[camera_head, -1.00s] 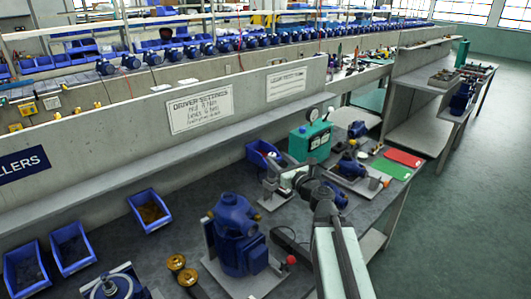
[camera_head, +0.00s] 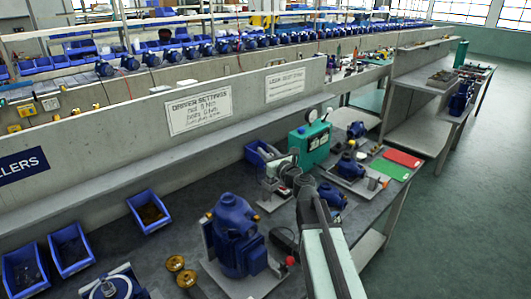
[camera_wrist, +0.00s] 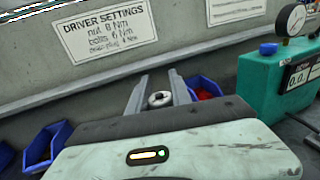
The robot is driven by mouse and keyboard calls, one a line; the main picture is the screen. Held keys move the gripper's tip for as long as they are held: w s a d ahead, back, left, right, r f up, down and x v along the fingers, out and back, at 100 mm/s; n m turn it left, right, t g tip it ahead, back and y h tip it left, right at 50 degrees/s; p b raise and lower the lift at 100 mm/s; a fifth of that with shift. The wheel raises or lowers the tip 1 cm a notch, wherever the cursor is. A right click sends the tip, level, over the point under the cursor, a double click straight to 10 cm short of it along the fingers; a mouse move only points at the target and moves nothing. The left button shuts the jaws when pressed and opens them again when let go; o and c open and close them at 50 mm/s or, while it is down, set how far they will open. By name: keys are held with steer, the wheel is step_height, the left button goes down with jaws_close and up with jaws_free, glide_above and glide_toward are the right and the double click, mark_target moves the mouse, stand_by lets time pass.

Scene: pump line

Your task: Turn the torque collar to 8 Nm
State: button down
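My gripper (camera_wrist: 159,80) is open, its two grey fingers pointing away from the wrist camera. A small round pale metal top with a dark centre (camera_wrist: 160,98) shows between the fingers; a gap shows beside it, and I cannot tell whether either finger touches it. It may be the driver's top or collar, but its scale and setting cannot be read. In the head view my gripper is over the bench by a small stand (camera_head: 272,194), largely hidden by my arm. The wall sign (camera_wrist: 108,28) reads "Driver settings", nut 8 Nm, bolts 6 Nm.
A green tester (camera_head: 310,145) with a round gauge stands right of my gripper. A blue bin (camera_wrist: 205,88) with red parts is behind the fingers. A blue pump (camera_head: 236,235) stands at the front. Green (camera_head: 390,168) and red (camera_head: 403,158) mats lie at right. The concrete wall closes the back.

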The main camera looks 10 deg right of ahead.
steer(key=shift+s+a+n+g+y, duration=0.25)
steer(key=shift+s+n+g+y, duration=0.1)
steer(key=shift+n+g+y, duration=1.7)
steer(key=shift+s+a+n+g+y, duration=0.3)
steer(key=shift+n+g+y, duration=1.55)
steer(key=shift+g, duration=0.3)
steer(key=shift+s+a+n+g+y, duration=0.25)
steer(key=shift+s+n+g+y, duration=0.1)
steer(key=shift+n+g+y, duration=1.6)
steer(key=shift+s+n+g, duration=0.15)
steer(key=shift+n+g, duration=0.1)
steer(key=shift+g, duration=0.5)
steer(key=c, duration=1.2)
jaws_free()
steer(key=shift+o, duration=0.2)
